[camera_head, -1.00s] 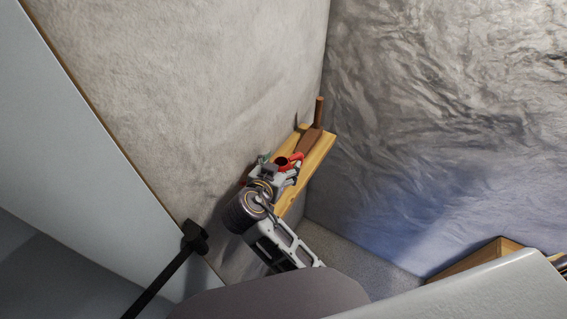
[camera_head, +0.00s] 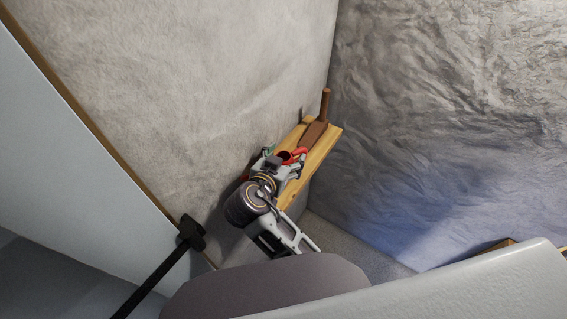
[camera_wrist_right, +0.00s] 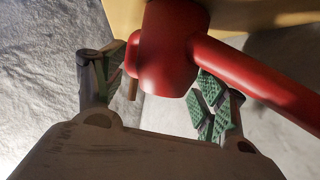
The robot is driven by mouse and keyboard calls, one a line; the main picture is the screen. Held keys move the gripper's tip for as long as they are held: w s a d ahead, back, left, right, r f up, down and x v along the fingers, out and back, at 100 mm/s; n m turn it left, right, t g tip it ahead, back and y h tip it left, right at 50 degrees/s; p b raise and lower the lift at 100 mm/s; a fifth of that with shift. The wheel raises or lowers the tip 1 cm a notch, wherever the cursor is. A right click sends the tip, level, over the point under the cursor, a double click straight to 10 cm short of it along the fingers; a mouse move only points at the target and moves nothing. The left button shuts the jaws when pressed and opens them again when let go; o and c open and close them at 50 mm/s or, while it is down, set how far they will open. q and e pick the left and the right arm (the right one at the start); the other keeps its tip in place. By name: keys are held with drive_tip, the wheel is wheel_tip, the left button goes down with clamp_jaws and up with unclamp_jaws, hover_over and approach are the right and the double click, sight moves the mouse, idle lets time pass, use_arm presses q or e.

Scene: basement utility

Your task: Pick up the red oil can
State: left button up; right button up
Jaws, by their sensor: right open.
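The red oil can (camera_head: 300,152) is on a wooden shelf in the corner, partly hidden by my right gripper in the head view. In the right wrist view the red can (camera_wrist_right: 168,60) shows a rounded body, with a thick red tube running to the lower right. My right gripper (camera_wrist_right: 160,92) is open, with one green-padded finger on each side of the can's body. I cannot tell whether either finger touches it. In the head view my right gripper (camera_head: 284,167) is at the shelf, over the can's near side. My left gripper is not in view.
The wooden shelf (camera_head: 325,145) is narrow and fixed near the rough wall. A brown object with an upright handle (camera_head: 315,131) stands at its far end, beyond the can. A black hammer-like tool (camera_head: 188,232) leans at the left by a white panel (camera_head: 75,130).

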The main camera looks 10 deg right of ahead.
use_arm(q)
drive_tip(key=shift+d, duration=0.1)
use_arm(e)
drive_tip(key=shift+w, duration=0.15)
drive_tip(key=c, duration=1.3)
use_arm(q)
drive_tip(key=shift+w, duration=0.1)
use_arm(e)
drive_tip(key=shift+o, duration=0.2)
drive_tip(key=shift+w+d+r, duration=0.1)
drive_tip(key=shift+d, duration=0.05)
